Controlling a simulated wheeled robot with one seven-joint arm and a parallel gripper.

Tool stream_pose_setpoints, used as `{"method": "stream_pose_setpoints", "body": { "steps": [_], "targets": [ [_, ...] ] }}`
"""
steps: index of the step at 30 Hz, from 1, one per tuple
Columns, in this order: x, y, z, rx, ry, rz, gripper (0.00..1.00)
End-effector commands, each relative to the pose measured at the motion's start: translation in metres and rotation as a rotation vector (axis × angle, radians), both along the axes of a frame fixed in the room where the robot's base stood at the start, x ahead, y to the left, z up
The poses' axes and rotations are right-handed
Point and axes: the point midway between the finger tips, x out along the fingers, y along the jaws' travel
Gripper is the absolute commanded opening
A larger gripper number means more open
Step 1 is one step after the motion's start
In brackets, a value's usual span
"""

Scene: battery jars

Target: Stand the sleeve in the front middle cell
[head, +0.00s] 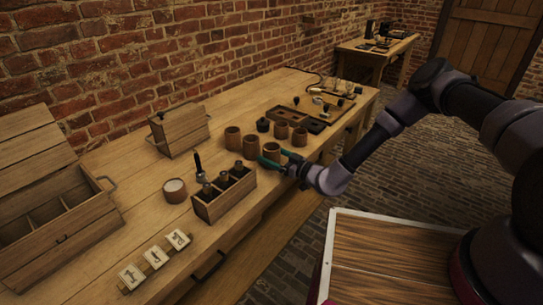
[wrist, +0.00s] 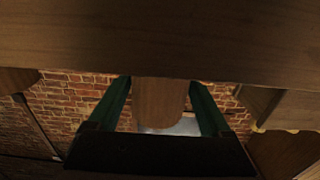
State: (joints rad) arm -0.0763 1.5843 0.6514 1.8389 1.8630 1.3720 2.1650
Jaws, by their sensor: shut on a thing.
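My gripper (head: 268,160) has green fingers at the bench's front edge, shut on a brown cylindrical sleeve (head: 272,151). In the wrist view, the sleeve (wrist: 158,100) sits between the two green fingers (wrist: 160,108). Whether its base touches the bench is hidden. A wooden box (head: 90,228) with its lid raised stands at the left end of the bench, divided into several cells that look empty where I can see in. Its front middle cell is hard to make out. The box is far to the left of my gripper.
A small wooden rack (head: 222,204) with dark-topped cylinders stands left of my gripper. Several brown cups (head: 250,146) stand close by. A white-topped pot (head: 175,190), a handled wooden case (head: 180,131) and picture cards (head: 155,256) lie along the bench. Clear bench lies between box and pot.

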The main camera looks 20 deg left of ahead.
Motion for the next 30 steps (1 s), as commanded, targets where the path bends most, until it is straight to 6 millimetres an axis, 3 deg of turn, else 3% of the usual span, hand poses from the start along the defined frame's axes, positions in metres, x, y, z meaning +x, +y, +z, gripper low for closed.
{"method": "stream_pose_setpoints", "body": {
  "steps": [11, 12, 13, 23, 30],
  "targets": [
    [0.001, 0.0, -0.004, 0.001, -0.001, -0.001, 0.32],
    [0.001, 0.0, -0.005, 0.001, -0.001, -0.001, 0.86],
    [0.001, 0.0, -0.005, 0.001, -0.001, 0.0, 0.98],
    [-0.001, -0.004, -0.005, 0.0, -0.001, -0.001, 1.0],
    [-0.013, -0.042, -0.005, 0.0, 0.002, -0.003, 1.0]
  ]
}}
